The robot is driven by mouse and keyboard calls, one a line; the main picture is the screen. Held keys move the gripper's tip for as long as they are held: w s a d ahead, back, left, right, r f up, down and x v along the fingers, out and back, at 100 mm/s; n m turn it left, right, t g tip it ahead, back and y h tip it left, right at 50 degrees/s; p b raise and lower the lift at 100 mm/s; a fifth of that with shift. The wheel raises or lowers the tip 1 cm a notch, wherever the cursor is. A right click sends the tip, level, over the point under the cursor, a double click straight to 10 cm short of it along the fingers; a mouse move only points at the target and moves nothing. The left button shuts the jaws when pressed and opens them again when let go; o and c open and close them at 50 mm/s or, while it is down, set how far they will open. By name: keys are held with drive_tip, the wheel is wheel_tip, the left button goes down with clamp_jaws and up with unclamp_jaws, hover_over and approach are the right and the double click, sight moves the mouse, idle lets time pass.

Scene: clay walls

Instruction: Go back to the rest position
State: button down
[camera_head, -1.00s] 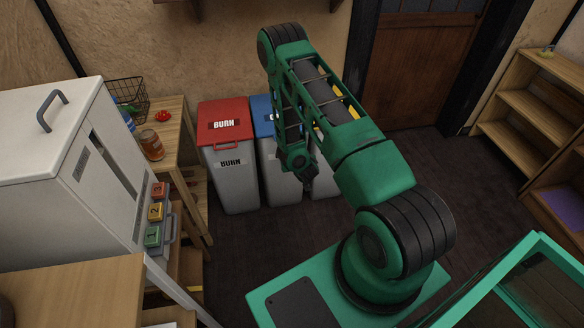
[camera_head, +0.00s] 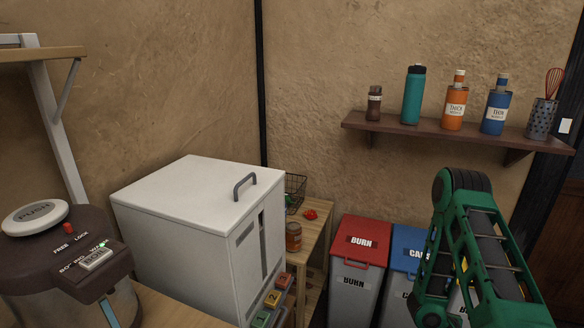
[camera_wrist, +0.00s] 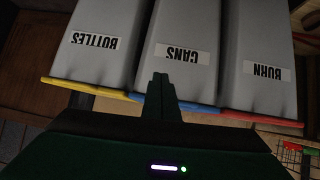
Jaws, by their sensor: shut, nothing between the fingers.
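My gripper (camera_wrist: 160,78) shows in the wrist view with its dark fingers together and nothing between them. It is in front of the bins, pointing toward the cans bin; I cannot tell the exact gap. In the head view my green arm is bent downward at the lower right, and the fingers are out of the picture below.
A red-lidded burn bin (camera_head: 360,241), a blue-lidded cans bin (camera_head: 406,246) and a yellow-edged bottles bin (camera_wrist: 95,45) stand side by side. A white box (camera_head: 185,240) and a dark push-top canister (camera_head: 65,255) are at left. A wall shelf (camera_head: 440,131) holds several bottles.

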drive_tip(key=s+d+r+m+g+h, duration=0.1)
drive_tip(key=s+d+r+m+g, duration=0.3)
drive_tip(key=r, duration=0.8)
drive_tip(key=s+d+r+n+g, duration=0.15)
drive_tip(key=s+r, duration=0.35)
drive_tip(key=r, duration=0.7)
drive_tip(key=s+a+r+g+y, duration=0.1)
drive_tip(key=s+a+r+y, duration=0.1)
drive_tip(key=s+a+r, duration=0.3)
drive_tip(key=s+a+r+n+g+y, duration=0.1)
drive_tip(key=s+a+r, duration=0.4)
drive_tip(key=s, duration=0.7)
drive_tip(key=s+a+r+g+y, duration=0.2)
drive_tip(key=s+a+r, duration=0.4)
drive_tip(key=s, duration=0.3)
drive_tip(key=shift+s+a+y, duration=0.25)
drive_tip(key=shift+a+y, duration=0.2)
drive_tip(key=shift+y, duration=0.35)
drive_tip(key=shift+r, duration=0.1)
